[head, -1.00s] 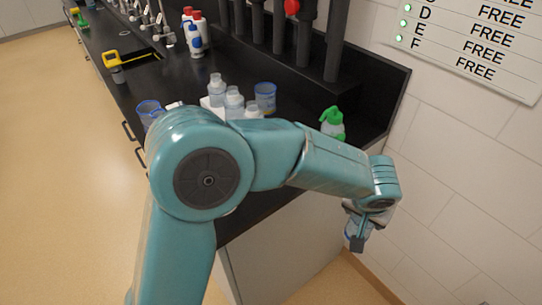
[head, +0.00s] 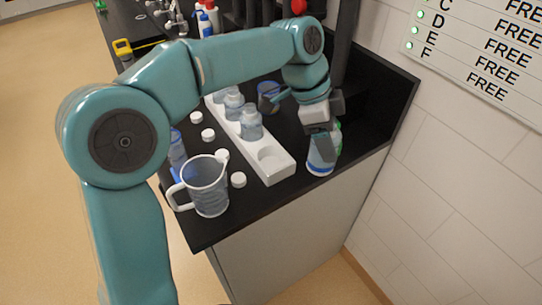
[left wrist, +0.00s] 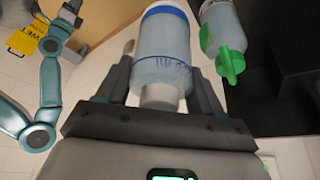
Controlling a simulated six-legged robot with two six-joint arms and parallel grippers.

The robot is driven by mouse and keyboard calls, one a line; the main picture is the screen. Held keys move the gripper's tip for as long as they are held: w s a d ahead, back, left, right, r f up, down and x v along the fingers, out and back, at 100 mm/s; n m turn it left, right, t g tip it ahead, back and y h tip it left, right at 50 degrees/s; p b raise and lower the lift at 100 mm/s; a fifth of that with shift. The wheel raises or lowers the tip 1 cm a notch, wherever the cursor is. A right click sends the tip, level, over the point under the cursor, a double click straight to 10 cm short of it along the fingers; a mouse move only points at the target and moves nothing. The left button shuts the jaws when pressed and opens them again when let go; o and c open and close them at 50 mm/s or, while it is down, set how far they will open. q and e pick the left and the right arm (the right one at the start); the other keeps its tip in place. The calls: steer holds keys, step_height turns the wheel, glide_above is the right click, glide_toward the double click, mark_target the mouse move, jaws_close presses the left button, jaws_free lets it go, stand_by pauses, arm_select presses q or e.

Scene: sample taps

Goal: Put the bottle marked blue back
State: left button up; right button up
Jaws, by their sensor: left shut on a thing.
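My left gripper (head: 320,132) points down over the front right of the counter, shut on a clear bottle with a blue band (head: 320,160). The bottle is upright, right of the white rack's front end. In the left wrist view the same bottle (left wrist: 163,48) sits between the fingers, with blue handwriting on it. The white rack (head: 279,172) holds several clear bottles in a row; its front round hole (head: 268,154) is empty. Whether the held bottle touches the counter I cannot tell. My right gripper (left wrist: 70,12) shows small in the left wrist view, its jaws unclear.
A green-topped bottle (left wrist: 224,40) stands close beside the held bottle. A clear jug (head: 207,192) and several white caps (head: 238,180) lie left of the rack. The wall board (head: 480,60) is at right.

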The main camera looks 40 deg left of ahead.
arm_select(q)
steer(key=a+r+n+p, duration=0.3)
steer(key=a+r+p, duration=0.1)
steer(key=a+r, duration=0.8)
steer(key=shift+t+y, duration=0.3)
steer(key=shift+t, duration=0.2)
steer(key=f, duration=0.6)
steer(key=a+f+b, duration=0.1)
steer(key=f, duration=1.3)
steer(key=shift+a+f, duration=0.25)
steer(key=shift+f, duration=0.15)
arm_select(e)
steer(key=r, duration=0.4)
steer(key=shift+s, duration=0.2)
arm_select(q)
steer(key=shift+f+b, duration=0.1)
steer(key=shift+b, duration=0.25)
arm_select(e)
steer(key=shift+f, duration=0.15)
arm_select(q)
steer(key=o, duration=1.3)
steer(key=shift+o, duration=0.2)
